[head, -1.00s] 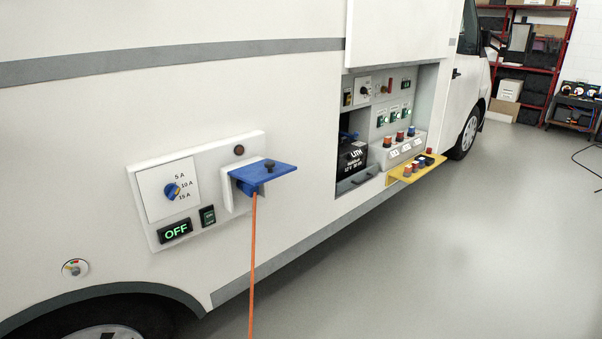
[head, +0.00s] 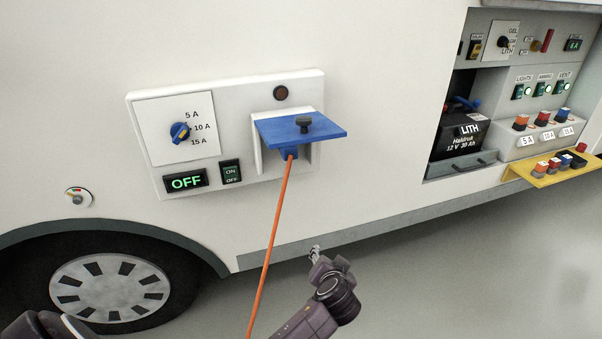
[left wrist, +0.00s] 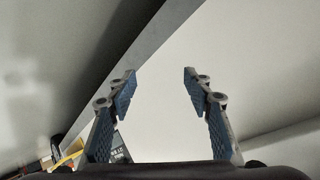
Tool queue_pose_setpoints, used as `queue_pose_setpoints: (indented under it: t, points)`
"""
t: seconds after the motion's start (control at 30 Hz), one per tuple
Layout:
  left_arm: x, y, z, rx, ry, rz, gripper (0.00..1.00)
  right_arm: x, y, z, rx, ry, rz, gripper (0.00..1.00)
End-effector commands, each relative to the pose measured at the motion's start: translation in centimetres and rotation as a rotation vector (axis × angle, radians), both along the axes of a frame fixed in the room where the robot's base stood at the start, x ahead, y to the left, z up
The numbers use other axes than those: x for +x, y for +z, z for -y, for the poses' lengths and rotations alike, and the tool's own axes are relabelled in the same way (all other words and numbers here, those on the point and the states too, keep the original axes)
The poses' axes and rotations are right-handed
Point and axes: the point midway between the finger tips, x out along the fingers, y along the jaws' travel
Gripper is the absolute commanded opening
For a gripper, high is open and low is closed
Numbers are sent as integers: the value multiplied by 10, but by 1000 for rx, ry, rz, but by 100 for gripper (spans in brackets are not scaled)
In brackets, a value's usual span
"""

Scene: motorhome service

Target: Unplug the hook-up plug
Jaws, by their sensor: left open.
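An orange cable (head: 272,235) hangs down from the plug. The panel display (head: 186,181) reads OFF. My left gripper (head: 315,252) is below and right of the plug, apart from it and from the cable. In the left wrist view its two fingers (left wrist: 158,90) are spread with nothing between them. The plug does not show in that view. My right gripper is not in view.
A dial (head: 180,132) and an on/off switch (head: 230,172) are left of the inlet. At the right, an open bay holds a battery (head: 462,137), and a yellow shelf (head: 552,176) juts out. The wheel (head: 110,287) is lower left. Floor at lower right is clear.

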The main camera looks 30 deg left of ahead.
Motion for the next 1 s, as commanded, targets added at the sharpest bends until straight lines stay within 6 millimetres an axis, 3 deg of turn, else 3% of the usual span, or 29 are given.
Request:
queue_pose_setpoints:
  t: [0.03,0.1,0.2,0.3,0.4,0.5,0.63,1.0]
  points:
    - [15,39,-4,10,41,89,46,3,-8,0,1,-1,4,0]
    - [25,96,-14,21,115,207,46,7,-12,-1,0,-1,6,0]
    - [24,174,-28,16,224,378,46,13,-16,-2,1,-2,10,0]
    - [8,237,-42,-7,329,531,46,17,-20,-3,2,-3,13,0]
    - [-11,281,-52,-41,414,652,46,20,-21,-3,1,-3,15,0]
    - [-27,308,-60,-69,472,733,46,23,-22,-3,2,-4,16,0]
    - [-35,322,-67,-83,506,775,46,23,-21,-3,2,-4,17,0]
    - [-2,321,-107,-80,508,775,46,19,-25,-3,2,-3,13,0]
